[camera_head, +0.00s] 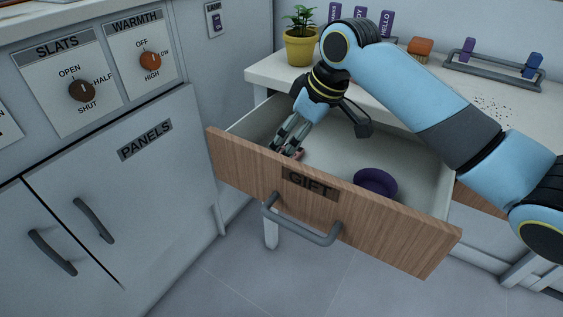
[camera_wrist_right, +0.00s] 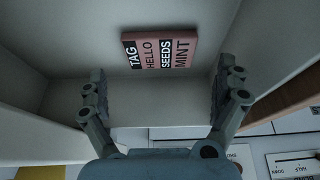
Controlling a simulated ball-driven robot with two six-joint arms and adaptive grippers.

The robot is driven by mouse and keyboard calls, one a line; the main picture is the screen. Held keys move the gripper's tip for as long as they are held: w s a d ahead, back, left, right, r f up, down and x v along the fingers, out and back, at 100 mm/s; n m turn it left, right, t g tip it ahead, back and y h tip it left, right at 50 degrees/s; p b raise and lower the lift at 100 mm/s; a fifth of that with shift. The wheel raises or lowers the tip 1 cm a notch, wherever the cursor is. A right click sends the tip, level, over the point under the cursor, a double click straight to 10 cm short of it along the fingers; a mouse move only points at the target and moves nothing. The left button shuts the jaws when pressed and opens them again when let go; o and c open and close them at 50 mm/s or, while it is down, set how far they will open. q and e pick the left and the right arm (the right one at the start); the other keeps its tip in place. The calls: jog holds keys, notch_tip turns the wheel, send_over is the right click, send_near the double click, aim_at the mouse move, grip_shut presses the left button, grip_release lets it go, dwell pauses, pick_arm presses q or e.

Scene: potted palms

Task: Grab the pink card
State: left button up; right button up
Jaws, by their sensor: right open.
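The pink card (camera_wrist_right: 160,52) lies in the open drawer and shows black and pink bands with the words TAG, HELLO, SEEDS and MINT. In the head view only a small pink bit of it (camera_head: 291,153) shows beside my fingers, behind the drawer front. My right gripper (camera_head: 284,139) reaches down into the left part of the drawer. In the right wrist view my right gripper (camera_wrist_right: 161,88) is open and empty, with its fingers spread wider than the card, which lies ahead between their lines. My left gripper is not in view.
The GIFT drawer (camera_head: 235,151) is pulled out, with a wooden front and handle. A purple bowl (camera_head: 376,181) sits in its right part. A yellow potted plant (camera_head: 301,48), an orange-brown block (camera_head: 420,46) and a rack (camera_head: 490,72) stand on the counter behind.

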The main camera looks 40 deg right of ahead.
jog(key=shift+w+f, duration=0.2)
jog(key=shift+f, duration=0.45)
jog(key=b+x, duration=0.2)
jog(key=x, duration=0.1)
jog(key=shift+w+a+f, duration=0.1)
jog(key=shift+w+f, duration=0.05)
jog(key=shift+f, duration=0.2)
jog(key=c, duration=1)
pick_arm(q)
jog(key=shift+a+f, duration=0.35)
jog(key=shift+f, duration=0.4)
pick_arm(e)
jog(key=shift+o, duration=0.2)
